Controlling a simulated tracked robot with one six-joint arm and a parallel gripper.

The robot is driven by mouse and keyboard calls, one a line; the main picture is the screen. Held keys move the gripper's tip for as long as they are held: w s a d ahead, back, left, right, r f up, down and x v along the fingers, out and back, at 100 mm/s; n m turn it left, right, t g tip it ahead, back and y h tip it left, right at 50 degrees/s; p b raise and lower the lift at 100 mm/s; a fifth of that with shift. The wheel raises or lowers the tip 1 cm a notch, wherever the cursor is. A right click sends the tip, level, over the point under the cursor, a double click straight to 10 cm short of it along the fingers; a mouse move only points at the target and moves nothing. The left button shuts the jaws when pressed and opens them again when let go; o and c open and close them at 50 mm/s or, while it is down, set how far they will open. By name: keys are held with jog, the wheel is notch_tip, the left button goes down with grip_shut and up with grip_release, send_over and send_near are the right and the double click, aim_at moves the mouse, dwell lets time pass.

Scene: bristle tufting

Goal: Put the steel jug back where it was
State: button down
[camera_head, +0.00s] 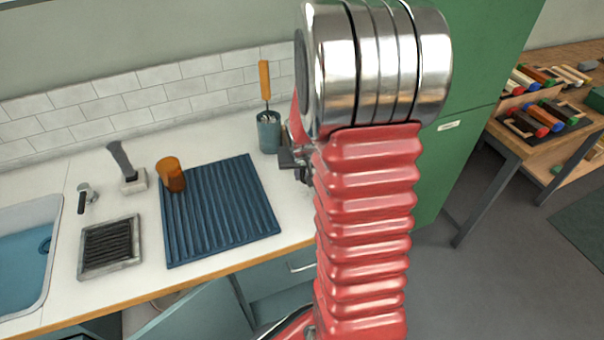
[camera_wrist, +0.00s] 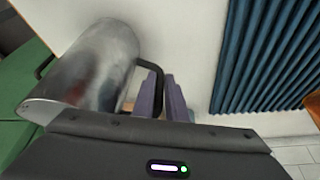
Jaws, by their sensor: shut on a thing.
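The steel jug (camera_wrist: 90,65) is a shiny cylinder with a dark handle (camera_wrist: 156,85) at the left of the wrist view. My gripper (camera_wrist: 166,98) is shut on the handle, with its purple-grey fingers around it. The jug looks slanted in this view; I cannot tell whether it touches the white worktop (camera_wrist: 190,25). In the head view my red arm hides the jug, and only a dark part of my gripper shows beside the arm, at the right end of the worktop (camera_head: 130,270).
A ribbed blue mat (camera_head: 225,215) lies left of my arm, with an amber cup (camera_head: 172,174) at its back left corner. A blue pot (camera_head: 269,132) with an orange-handled tool stands behind. A drain grate (camera_head: 110,246), tap and sink (camera_head: 25,255) are further left. A green cabinet (camera_head: 470,130) stands right.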

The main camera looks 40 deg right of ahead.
jog(key=c, duration=1.8)
grip_release()
jog(key=shift+f, duration=0.1)
jog(key=shift+o, duration=0.2)
jog(key=v, duration=1.2)
